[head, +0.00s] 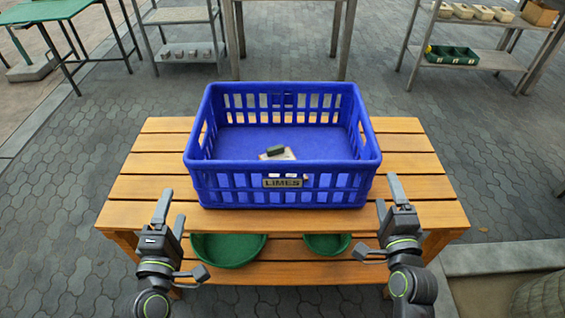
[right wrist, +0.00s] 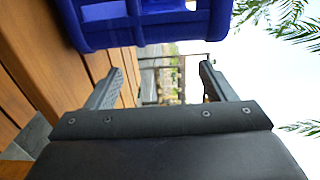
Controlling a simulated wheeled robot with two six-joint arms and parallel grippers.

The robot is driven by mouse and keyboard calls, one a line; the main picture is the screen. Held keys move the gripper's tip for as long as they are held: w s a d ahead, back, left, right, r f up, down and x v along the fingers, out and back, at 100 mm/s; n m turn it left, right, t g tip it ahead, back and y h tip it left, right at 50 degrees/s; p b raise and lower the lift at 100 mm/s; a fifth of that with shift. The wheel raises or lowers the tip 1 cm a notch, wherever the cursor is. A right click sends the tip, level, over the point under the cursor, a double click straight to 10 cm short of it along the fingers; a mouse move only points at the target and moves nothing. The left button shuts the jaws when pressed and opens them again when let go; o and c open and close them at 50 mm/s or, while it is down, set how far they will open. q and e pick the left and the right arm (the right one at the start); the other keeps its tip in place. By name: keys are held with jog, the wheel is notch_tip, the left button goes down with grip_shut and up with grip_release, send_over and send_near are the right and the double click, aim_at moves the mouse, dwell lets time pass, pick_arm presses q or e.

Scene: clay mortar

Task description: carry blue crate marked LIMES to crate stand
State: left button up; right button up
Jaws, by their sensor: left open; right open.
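The blue crate (head: 280,196) marked LIMES stands upright on a slatted wooden table (head: 150,185). A small dark and pale item lies on its floor. The crate's lower part also shows at the top of the right wrist view (right wrist: 160,32). My left gripper (head: 170,213) is open and empty at the table's front left edge, apart from the crate. My right gripper (head: 388,200) is open and empty near the table's front right, beside the crate's near right corner and apart from it. The crate stand is not clearly identifiable.
Green bowls (head: 228,250) sit on the table's lower shelf. A grey rack (head: 470,55) with a green bin stands at the back right. A metal-legged table (head: 60,12) and a shelf (head: 185,52) stand at the back left. Paved floor lies clear on both sides.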

jog(key=shift+s, duration=2.1)
